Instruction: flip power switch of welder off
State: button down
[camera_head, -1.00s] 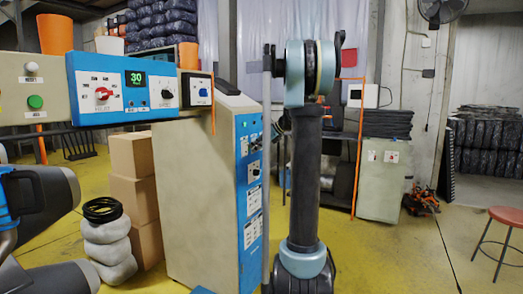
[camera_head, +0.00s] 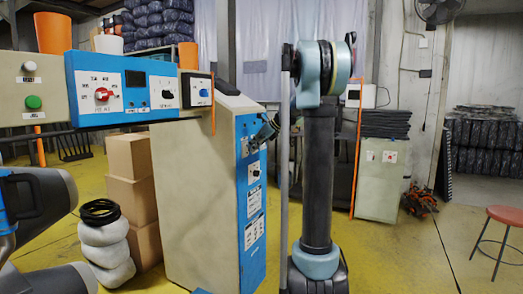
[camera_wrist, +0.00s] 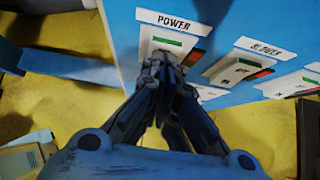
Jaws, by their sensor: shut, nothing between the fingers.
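The welder (camera_head: 195,200) is a tall beige cabinet with a blue front panel (camera_head: 242,258), and a blue control box (camera_head: 150,68) sits at its upper left. The display (camera_head: 135,79) on that box is dark. In the wrist view, the panel has a switch labelled POWER (camera_wrist: 173,42), with a green and a red part, and a BLOWER switch (camera_wrist: 240,68). My gripper (camera_wrist: 160,64) is shut and empty, its fingertips at the lower part of the POWER switch, partly covering it. The gripper also shows in the head view (camera_head: 267,131) at the top of the panel.
A red stool (camera_head: 505,215) is at the far right. Yellow floor (camera_head: 405,260) is free to the right.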

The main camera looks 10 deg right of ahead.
jog(key=shift+r, duration=0.1)
jog(key=shift+r, duration=0.7)
jog(key=v, duration=1.3)
jog(key=shift+s+d+f, duration=0.15)
jog(key=shift+d+f, duration=0.1)
jog(key=shift+f, duration=0.05)
jog(key=s+a+f+n+g+h, duration=0.1)
jog(key=s+f+n+h, duration=0.1)
jog(key=s+f+n, duration=0.75)
jog(key=s+a+f+n+g+h, duration=0.1)
jog(key=s+f+n+h, duration=0.15)
jog(key=s+f, duration=0.8)
jog(key=s+f+n+g+h, duration=0.1)
jog(key=s+f+n, duration=0.4)
jog(key=s, duration=1)
jog(key=s+d+f+n+h, duration=0.2)
jog(key=s+d+f+n, duration=0.1)
jog(key=s+f+n, duration=0.5)
notch_tip(320, 180, down, 3)
jog(key=shift+s+r, duration=0.1)
jog(key=shift+s, duration=0.75)
